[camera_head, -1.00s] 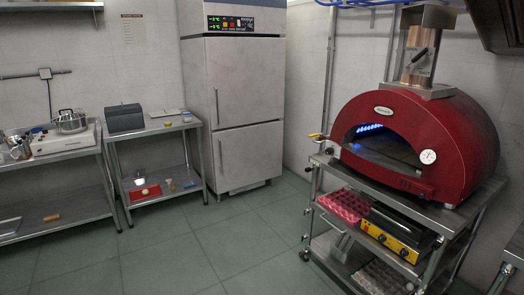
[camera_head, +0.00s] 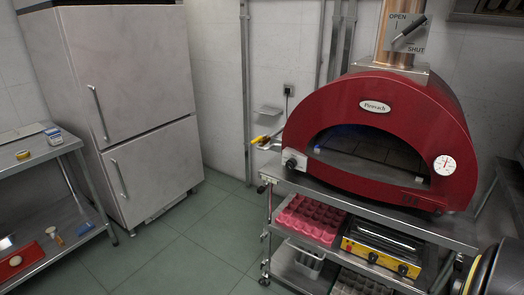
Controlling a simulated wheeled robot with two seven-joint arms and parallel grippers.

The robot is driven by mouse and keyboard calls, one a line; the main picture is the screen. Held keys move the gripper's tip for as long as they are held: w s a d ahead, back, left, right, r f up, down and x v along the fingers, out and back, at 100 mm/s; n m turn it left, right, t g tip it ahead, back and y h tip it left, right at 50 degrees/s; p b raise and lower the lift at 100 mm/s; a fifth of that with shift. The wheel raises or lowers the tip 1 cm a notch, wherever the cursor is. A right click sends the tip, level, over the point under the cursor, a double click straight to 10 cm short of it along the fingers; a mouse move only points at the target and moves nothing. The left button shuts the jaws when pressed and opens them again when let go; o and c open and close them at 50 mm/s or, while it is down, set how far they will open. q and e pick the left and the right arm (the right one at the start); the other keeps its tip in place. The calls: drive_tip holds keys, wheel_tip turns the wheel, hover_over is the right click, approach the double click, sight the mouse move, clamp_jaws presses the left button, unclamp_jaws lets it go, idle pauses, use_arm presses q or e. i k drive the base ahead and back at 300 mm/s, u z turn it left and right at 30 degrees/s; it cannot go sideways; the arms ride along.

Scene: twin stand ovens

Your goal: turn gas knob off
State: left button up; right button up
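The red dome oven (camera_head: 375,115) stands on a steel stand at the right. Neither of my grippers is recognisable in this view.
A steel stand (camera_head: 345,189) bears the oven, with a yellow appliance (camera_head: 380,256) and pink trays (camera_head: 310,219) on the shelf below. A tall steel refrigerator (camera_head: 120,70) stands left. The green floor (camera_head: 190,245) between is clear. A black and yellow shape (camera_head: 490,270) fills the bottom right corner.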

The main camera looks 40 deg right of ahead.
sight(294, 162)
drive_tip(key=i, duration=2.25)
drive_tip(key=z, duration=2.45)
